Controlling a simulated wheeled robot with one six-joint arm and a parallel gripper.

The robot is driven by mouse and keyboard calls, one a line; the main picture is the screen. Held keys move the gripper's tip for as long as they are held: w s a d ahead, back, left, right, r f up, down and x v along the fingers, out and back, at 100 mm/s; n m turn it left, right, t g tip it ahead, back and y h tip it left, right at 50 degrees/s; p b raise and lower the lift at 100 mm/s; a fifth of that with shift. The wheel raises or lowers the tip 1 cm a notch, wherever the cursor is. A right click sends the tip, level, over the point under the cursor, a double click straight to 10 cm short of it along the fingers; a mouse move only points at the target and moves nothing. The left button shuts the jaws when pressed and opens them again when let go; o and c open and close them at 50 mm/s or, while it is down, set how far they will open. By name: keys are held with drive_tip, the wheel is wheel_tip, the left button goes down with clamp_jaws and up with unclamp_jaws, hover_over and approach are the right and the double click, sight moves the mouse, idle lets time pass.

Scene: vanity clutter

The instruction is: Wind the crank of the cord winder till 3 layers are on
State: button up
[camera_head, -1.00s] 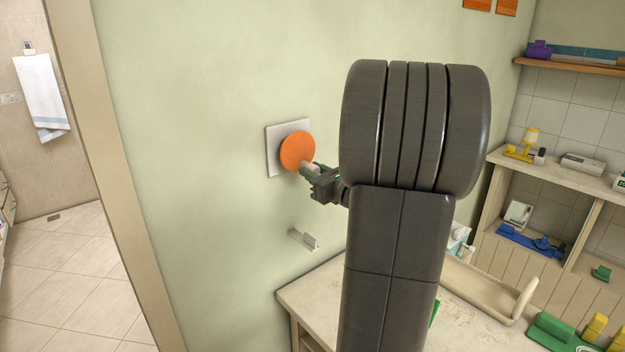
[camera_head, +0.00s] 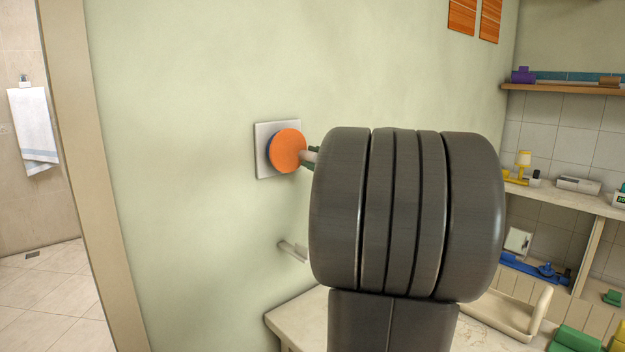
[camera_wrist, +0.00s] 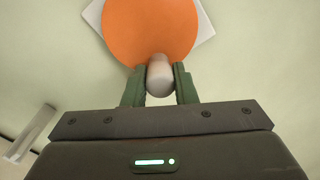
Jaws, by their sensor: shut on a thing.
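The cord winder is on the green wall, an orange disc (camera_head: 287,151) in front of a pale square plate (camera_head: 263,165). A thin blue edge shows behind the disc. The crank's pale knob (camera_head: 309,156) sticks out from the right side of the disc in the head view. In the wrist view the orange disc (camera_wrist: 150,30) fills the top, and the knob (camera_wrist: 160,75) lies between the two green fingers of my gripper (camera_wrist: 160,84), which is shut on it. My arm hides most of the gripper in the head view. Cord layers cannot be made out.
A pale bracket (camera_head: 292,251) sticks out of the wall below the winder. A counter (camera_head: 300,318) with a beige tray (camera_head: 515,318) is at lower right. Shelves (camera_head: 565,208) with small items stand further right. A doorway opens at left.

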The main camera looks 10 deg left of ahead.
drive_tip(key=shift+w+d+r+n+b, duration=0.1)
drive_tip(key=shift+r+n+b, duration=0.25)
drive_tip(key=shift+n+b, duration=0.7)
drive_tip(key=shift+r+n+b, duration=0.3)
drive_tip(key=shift+n+b, duration=0.5)
drive_tip(key=shift+n, duration=0.35)
drive_tip(key=shift+r, duration=0.1)
drive_tip(key=o, duration=1)
drive_tip(key=v, duration=1.3)
drive_tip(key=shift+d+b, duration=0.35)
drive_tip(key=shift+b, duration=0.1)
drive_tip(key=x, duration=1.3)
drive_tip(key=shift+a+p, duration=0.4)
